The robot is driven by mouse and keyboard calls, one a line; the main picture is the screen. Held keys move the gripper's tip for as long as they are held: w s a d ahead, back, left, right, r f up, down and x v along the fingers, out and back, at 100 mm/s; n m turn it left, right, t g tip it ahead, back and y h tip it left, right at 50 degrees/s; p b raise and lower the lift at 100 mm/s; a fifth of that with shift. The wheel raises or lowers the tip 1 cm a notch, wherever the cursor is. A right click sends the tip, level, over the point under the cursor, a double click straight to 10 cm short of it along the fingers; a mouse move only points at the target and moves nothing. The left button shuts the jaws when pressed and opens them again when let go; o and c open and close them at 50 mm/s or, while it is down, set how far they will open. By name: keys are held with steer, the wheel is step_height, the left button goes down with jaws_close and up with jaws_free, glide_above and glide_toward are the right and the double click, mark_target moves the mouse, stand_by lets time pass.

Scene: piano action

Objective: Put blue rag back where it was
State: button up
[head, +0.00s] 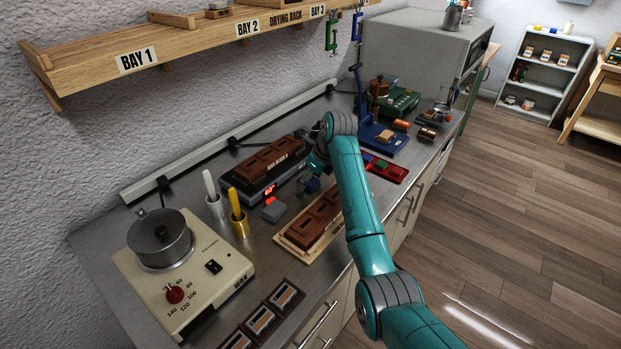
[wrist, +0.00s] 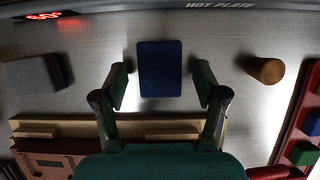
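The blue rag (wrist: 160,68) shows in the wrist view as a flat, dark blue rectangle on the metal counter, just in front of the hot plate's edge. In the head view a small blue patch of it (head: 313,185) shows below my gripper (head: 316,168), partly hidden by the arm. In the wrist view my gripper (wrist: 161,88) is open, one finger on each side of the rag with a visible gap on both sides. Nothing is held.
The hot plate (head: 262,187) bears a brown mold. A grey block (wrist: 38,83) lies left of the rag and a copper cylinder (wrist: 265,70) right. A wooden board (wrist: 215,128) with another brown mold is close by. A red tray (head: 385,168) holds coloured blocks.

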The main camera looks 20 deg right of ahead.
steer(key=shift+r, duration=0.1)
steer(key=v, duration=1.2)
